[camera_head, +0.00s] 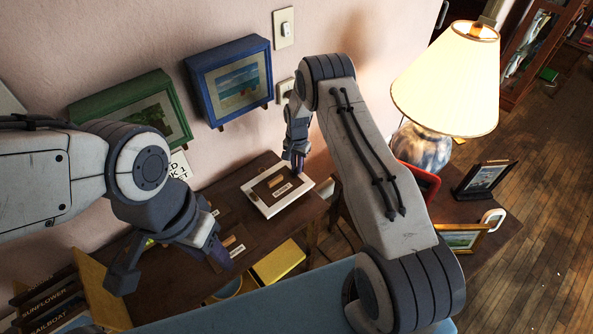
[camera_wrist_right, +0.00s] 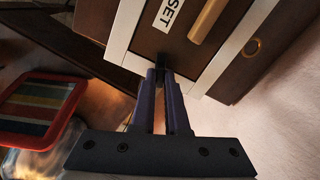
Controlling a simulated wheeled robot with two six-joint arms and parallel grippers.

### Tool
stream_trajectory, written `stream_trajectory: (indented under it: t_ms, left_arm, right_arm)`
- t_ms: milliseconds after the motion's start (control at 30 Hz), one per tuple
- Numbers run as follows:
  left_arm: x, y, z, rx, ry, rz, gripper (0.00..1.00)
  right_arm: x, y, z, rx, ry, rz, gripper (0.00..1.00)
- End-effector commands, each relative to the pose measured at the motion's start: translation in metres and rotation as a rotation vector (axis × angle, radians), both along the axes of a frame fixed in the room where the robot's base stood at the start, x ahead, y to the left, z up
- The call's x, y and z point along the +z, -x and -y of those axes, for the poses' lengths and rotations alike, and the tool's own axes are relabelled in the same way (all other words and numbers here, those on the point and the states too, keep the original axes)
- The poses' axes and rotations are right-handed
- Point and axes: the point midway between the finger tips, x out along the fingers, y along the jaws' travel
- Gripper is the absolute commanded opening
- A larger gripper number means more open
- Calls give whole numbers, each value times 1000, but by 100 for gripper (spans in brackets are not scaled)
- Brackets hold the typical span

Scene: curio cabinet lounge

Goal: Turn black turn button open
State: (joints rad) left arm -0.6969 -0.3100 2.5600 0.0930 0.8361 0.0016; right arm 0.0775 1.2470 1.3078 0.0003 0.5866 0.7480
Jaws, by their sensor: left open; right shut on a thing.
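The black turn button (camera_wrist_right: 160,61) is a small dark piece at the edge of a white-framed box with a brown front panel. In the right wrist view, the fingers of my right gripper (camera_wrist_right: 160,78) are shut on it. The white frame (camera_wrist_right: 119,33) carries a label ending in "SET" (camera_wrist_right: 171,13) and a light wooden handle (camera_wrist_right: 207,20). In the head view the same white frame (camera_head: 253,203) lies on the dark desk, with my right gripper (camera_head: 294,163) at its upper right. The button is hidden there. My left gripper (camera_head: 170,266) is open over the desk's left part.
A blue box frame (camera_head: 197,82) and a green one (camera_head: 92,110) hang on the wall. A lamp (camera_head: 445,80), a red frame (camera_head: 430,182) and a gold frame (camera_head: 480,236) stand to the right. A yellow box (camera_head: 279,262) is at the front; books (camera_head: 50,302) stand lower left.

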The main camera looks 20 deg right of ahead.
Motion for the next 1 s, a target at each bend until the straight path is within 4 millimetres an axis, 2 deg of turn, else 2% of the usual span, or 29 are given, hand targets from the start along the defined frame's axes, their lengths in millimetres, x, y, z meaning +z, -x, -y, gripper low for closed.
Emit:
stream_trajectory:
  t_ms: [33, 300, 1000]
  left_arm:
    - [-10, 0, 0, 0, 0, 0, 50]
    - [-32, 0, 0, -2, 0, 0, 50]
    - [-69, 0, 0, -2, 0, 0, 50]
  right_arm:
    - [-4, -1, 1, 45, 0, 3, 0]
    - [-3, 0, 2, 302, 1, 2, 0]
    - [-1, 1, 6, 943, 2, 1, 0]
